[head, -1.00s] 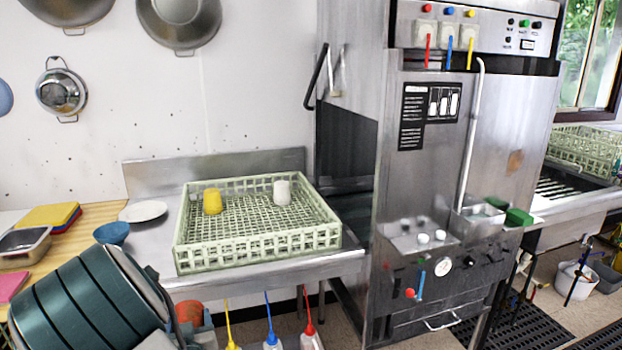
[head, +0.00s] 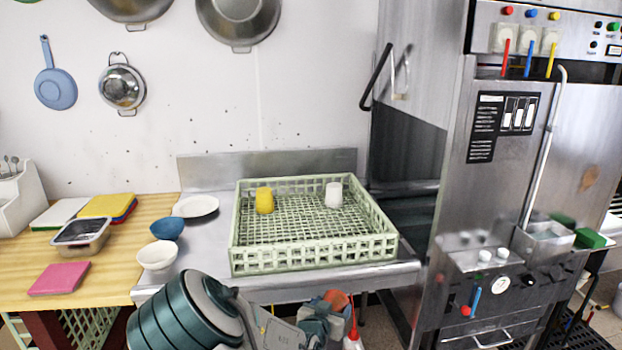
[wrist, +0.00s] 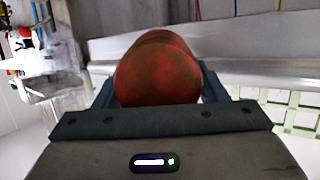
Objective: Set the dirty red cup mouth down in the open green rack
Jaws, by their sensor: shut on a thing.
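The red cup (wrist: 158,72) fills the middle of the wrist view, with dark smudges on its rounded surface. My gripper (head: 330,310) is shut on it, with a blue finger on each side in the wrist view. In the head view the cup shows as an orange-red patch (head: 337,299) at the bottom, in front of the counter edge and partly hidden by my gripper. The open pale green rack (head: 310,255) sits on the steel counter, beyond and above my gripper in the picture. A yellow cup (head: 264,200) and a white cup (head: 333,195) stand near its back side.
The rack's front and middle floor is bare. A white plate (head: 195,206), a blue bowl (head: 167,229) and a white bowl (head: 157,255) are left of it. The steel dishwasher (head: 500,210) stands at the right. Wooden counter (head: 110,270) lies at the far left.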

